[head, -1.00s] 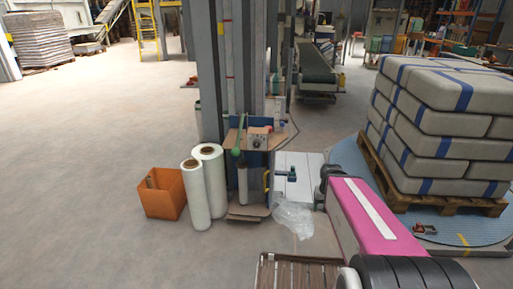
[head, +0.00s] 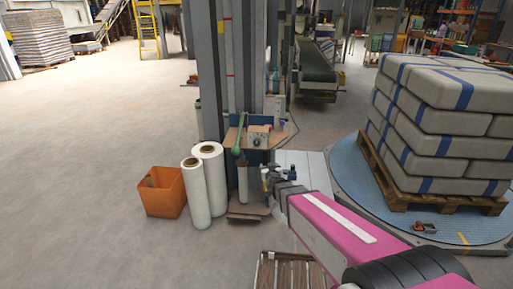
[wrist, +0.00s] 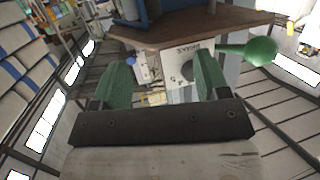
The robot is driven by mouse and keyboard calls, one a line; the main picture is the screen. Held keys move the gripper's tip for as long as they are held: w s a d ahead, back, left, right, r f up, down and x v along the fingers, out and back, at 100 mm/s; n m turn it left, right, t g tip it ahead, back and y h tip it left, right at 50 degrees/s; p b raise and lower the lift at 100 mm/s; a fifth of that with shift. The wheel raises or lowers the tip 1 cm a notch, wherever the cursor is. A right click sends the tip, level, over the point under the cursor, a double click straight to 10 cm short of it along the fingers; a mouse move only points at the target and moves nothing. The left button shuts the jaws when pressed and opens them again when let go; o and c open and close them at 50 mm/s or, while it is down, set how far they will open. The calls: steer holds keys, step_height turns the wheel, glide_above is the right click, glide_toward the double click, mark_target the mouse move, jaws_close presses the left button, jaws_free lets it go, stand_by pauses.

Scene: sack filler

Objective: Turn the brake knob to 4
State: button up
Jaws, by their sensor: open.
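In the wrist view the box (wrist: 176,52) shows "BRAKE" lettering and some digits. The grey knob (wrist: 187,68) is between and beyond my fingertips, partly hidden by the right finger; its pointer setting cannot be read. My gripper (wrist: 160,75) has two green fingers spread apart, with nothing held. In the head view my gripper (head: 270,177) is below and slightly right of the box, apart from it.
A green-ended lever (wrist: 258,50) stands beside the box. White film rolls (head: 210,180) and an orange bin (head: 162,192) stand left of the column. A pallet of sacks (head: 445,130) stands on a blue turntable (head: 345,165) at right. Open floor lies left.

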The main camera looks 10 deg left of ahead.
mark_target(257, 145)
steer(key=s+a+r+m+t+h, duration=0.1)
steer(key=a+r+m+t+h, duration=0.25)
steer(key=a+t, duration=0.35)
steer(key=shift+n, duration=0.35)
steer(key=x, duration=1)
steer(key=shift+w+f, duration=0.15)
steer(key=c, duration=0.9)
